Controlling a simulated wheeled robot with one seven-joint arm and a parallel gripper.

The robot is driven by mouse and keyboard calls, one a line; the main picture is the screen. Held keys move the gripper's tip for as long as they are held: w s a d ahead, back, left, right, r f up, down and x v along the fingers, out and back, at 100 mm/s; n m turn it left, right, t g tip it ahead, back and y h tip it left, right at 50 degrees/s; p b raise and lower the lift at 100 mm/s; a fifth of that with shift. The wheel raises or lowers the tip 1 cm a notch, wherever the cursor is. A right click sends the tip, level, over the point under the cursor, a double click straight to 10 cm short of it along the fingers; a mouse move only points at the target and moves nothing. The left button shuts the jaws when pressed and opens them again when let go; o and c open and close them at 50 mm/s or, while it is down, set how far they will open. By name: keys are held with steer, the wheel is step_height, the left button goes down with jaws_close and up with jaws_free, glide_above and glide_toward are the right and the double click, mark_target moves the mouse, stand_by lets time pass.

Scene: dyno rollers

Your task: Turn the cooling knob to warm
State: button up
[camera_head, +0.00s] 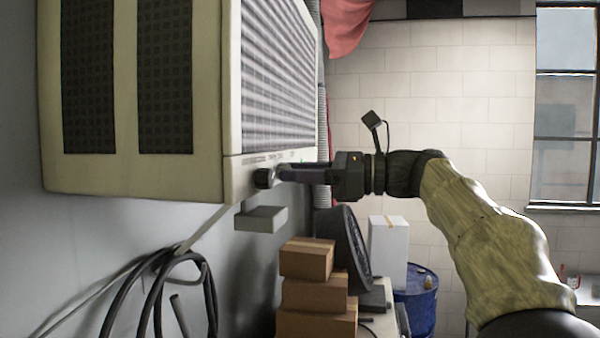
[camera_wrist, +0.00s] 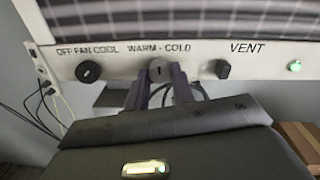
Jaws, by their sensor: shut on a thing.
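The cooling unit (camera_head: 130,181) is a cream box with a louvred front, high on the left wall. In the wrist view its panel (camera_wrist: 120,58) reads OFF FAN COOL, WARM - COLD and VENT. The cooling knob (camera_wrist: 158,70) is the round grey middle one, under WARM - COLD, with a dark mark that looks roughly upright. My gripper (camera_wrist: 160,80) is shut on this knob, one finger at each side. In the head view my gripper (camera_head: 284,173) reaches the panel from the right, and its fingers mostly hide the knob.
A black knob (camera_wrist: 88,72) sits left of the held one and another dark knob (camera_wrist: 222,69) sits right. A green light (camera_wrist: 295,66) is farther right. Below the unit are a small grey box (camera_head: 262,219), hanging cables (camera_head: 150,275) and stacked cardboard boxes (camera_head: 308,258).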

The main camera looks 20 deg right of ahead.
steer(key=shift+n+b, duration=0.3)
steer(key=shift+n, duration=0.1)
steer(key=n+b, duration=0.8)
steer(key=n, duration=0.8)
steer(key=shift+n+h, duration=0.3)
steer(key=shift+n, duration=0.1)
steer(key=o, duration=1)
steer(key=shift+s, duration=0.1)
